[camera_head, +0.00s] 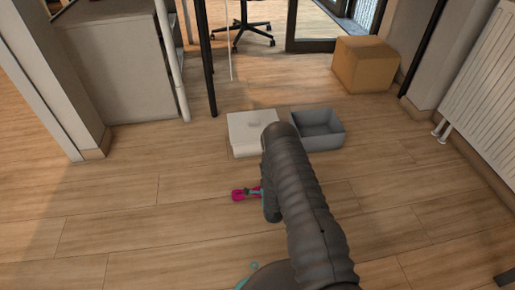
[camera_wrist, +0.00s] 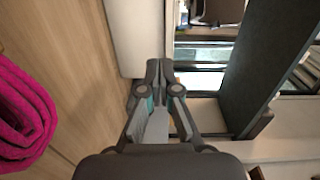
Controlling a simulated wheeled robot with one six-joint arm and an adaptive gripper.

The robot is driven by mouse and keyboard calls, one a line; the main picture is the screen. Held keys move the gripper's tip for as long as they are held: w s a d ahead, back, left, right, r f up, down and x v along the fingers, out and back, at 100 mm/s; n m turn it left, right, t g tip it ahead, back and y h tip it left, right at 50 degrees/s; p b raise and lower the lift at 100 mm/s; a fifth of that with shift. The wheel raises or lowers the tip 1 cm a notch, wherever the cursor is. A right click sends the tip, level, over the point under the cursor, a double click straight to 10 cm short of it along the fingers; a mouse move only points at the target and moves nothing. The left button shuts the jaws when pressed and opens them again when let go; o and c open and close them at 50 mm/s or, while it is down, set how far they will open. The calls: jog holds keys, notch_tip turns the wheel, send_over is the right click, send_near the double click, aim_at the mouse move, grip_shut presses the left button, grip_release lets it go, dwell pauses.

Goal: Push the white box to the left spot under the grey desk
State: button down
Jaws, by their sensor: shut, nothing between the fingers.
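The white box (camera_head: 250,136) sits on the wooden floor at the middle of the head view, partly behind my arm. A recess shows on its top. In the wrist view, which is turned sideways, a pale surface (camera_wrist: 135,40) stands beyond my gripper; I cannot tell whether it is the box. My gripper (camera_wrist: 159,66) is shut and empty in the wrist view; in the head view my arm hides its fingers. The desk is not clear: dark legs (camera_head: 206,62) stand behind the box at the upper left, with its top out of view. No marked left spot shows.
A grey open bin (camera_head: 333,133) stands right beside the white box. A cardboard box (camera_head: 366,65) is by the back wall, a radiator (camera_head: 482,75) at right, and a grey cabinet (camera_head: 118,70) at left. A magenta coil (camera_wrist: 22,112) shows in the wrist view.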

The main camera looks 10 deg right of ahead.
aim_at(257, 144)
jog(key=shift+s+f, duration=0.15)
jog(key=shift+f, duration=0.45)
jog(key=w+b, duration=0.2)
jog(key=w, duration=1.1)
jog(key=shift+w, duration=0.35)
